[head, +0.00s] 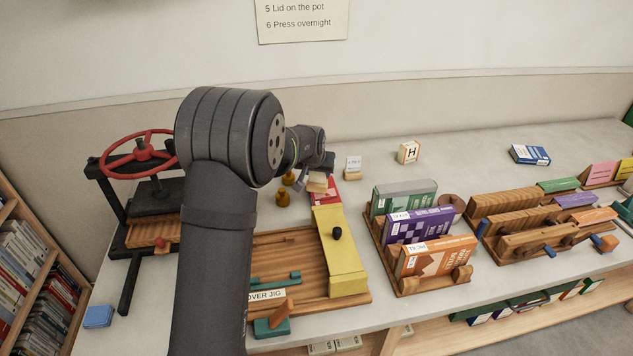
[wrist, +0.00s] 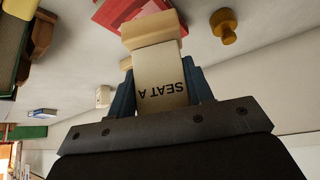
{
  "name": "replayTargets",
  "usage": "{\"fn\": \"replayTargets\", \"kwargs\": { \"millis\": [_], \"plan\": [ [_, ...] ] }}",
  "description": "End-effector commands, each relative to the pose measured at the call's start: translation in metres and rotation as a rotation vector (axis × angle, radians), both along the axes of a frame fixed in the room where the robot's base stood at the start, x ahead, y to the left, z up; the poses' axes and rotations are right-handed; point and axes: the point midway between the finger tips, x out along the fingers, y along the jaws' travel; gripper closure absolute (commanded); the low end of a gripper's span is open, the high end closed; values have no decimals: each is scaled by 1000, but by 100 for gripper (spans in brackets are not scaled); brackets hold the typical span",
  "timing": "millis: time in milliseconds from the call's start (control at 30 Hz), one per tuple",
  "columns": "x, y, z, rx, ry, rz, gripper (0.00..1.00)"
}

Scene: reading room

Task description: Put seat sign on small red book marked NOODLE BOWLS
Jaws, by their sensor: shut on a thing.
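The seat sign (wrist: 160,75) is a pale card reading SEAT A on a light wooden base (wrist: 152,30). My gripper (wrist: 158,88) is shut on its card, with one finger on each side. In the head view, my gripper (head: 308,168) is partly hidden by my arm, and the sign's wooden base (head: 317,182) shows below it. The small red book (head: 330,197) lies just beyond the yellow board, under or right beside the base; red also shows behind the base in the wrist view (wrist: 122,10). I cannot read its title or tell whether the base touches it.
A second small card stand (head: 353,168) and an H block (head: 409,152) stand to the right. Brass pieces (head: 283,198) stand left of the sign. The yellow board (head: 341,255) lies on the wooden jig. A rack of upright books (head: 420,235) is at the right.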

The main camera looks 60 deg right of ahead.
Motion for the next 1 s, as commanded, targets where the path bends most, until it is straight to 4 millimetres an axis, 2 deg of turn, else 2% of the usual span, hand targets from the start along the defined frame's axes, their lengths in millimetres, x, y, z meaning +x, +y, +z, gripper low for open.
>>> {"fn": "replayTargets", "kwargs": {
  "millis": [167,400,767,800,900,1000],
  "plan": [
    [4,-1,-10,-1,1,0,90],
    [4,0,-42,1,1,1,90],
    [4,-1,-45,0,0,0,90],
    [4,-1,-46,0,0,0,49],
    [4,-1,-45,0,0,0,31],
    [4,-1,-45,0,0,0,31]
  ]
}}
